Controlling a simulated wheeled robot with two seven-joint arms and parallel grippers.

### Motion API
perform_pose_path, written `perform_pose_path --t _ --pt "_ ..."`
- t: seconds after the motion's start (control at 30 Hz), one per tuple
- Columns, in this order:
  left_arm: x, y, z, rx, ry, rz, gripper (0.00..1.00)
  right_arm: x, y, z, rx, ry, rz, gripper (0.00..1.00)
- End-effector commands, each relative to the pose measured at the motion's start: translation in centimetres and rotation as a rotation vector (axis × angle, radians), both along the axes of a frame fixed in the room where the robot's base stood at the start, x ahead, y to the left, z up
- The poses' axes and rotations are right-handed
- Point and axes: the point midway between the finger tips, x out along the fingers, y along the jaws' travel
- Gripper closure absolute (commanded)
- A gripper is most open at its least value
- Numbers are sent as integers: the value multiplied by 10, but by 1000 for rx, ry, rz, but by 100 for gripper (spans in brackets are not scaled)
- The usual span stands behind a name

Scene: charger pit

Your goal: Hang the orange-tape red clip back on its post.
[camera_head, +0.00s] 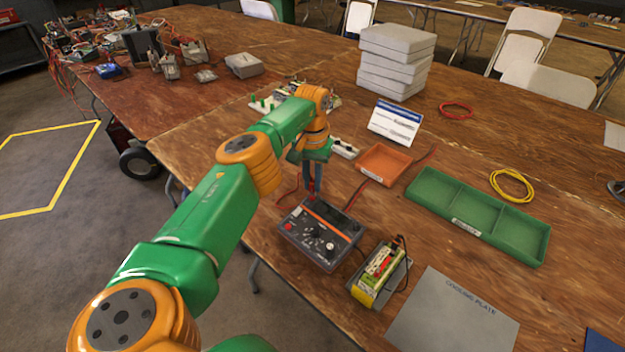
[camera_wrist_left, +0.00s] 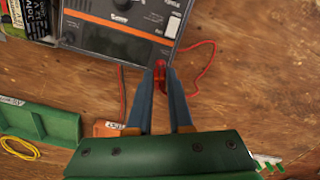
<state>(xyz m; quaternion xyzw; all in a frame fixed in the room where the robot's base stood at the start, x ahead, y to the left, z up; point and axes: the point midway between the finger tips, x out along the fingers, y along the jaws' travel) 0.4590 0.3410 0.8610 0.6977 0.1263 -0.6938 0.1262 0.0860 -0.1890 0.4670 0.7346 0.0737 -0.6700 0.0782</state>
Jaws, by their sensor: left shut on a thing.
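My left gripper (camera_head: 313,192) points down over the back edge of the dark charger (camera_head: 322,236). In the left wrist view its blue-grey fingers (camera_wrist_left: 161,80) are shut on a small red clip (camera_wrist_left: 160,72), right beside the charger's edge (camera_wrist_left: 115,28). A red lead (camera_wrist_left: 207,62) loops beside the clip. The clip's orange tape cannot be made out, and its post is not clear in either view. The charger has an orange stripe, knobs and a dial. My right gripper is not in view.
An orange tray (camera_head: 385,163), a green three-part tray (camera_head: 470,203), a sign card (camera_head: 395,122) and grey boxes (camera_head: 395,60) lie behind.

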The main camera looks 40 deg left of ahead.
Motion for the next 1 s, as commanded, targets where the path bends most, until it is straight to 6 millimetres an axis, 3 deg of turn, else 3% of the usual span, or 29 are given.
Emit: perform_pose_path --t 0.23,0.27,0.3,0.4,0.9,0.97,1.0 --pt "0 0 0 0 0 0 100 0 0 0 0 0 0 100" --pt "0 0 0 0 0 0 79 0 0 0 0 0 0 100" --pt "0 0 0 1 0 0 68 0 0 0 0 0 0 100" --pt "0 0 0 1 0 0 46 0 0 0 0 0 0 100" --pt "0 0 0 1 0 0 46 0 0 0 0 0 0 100" --pt "0 0 0 1 0 0 34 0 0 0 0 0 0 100" --pt "0 0 0 1 0 0 34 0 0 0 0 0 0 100"
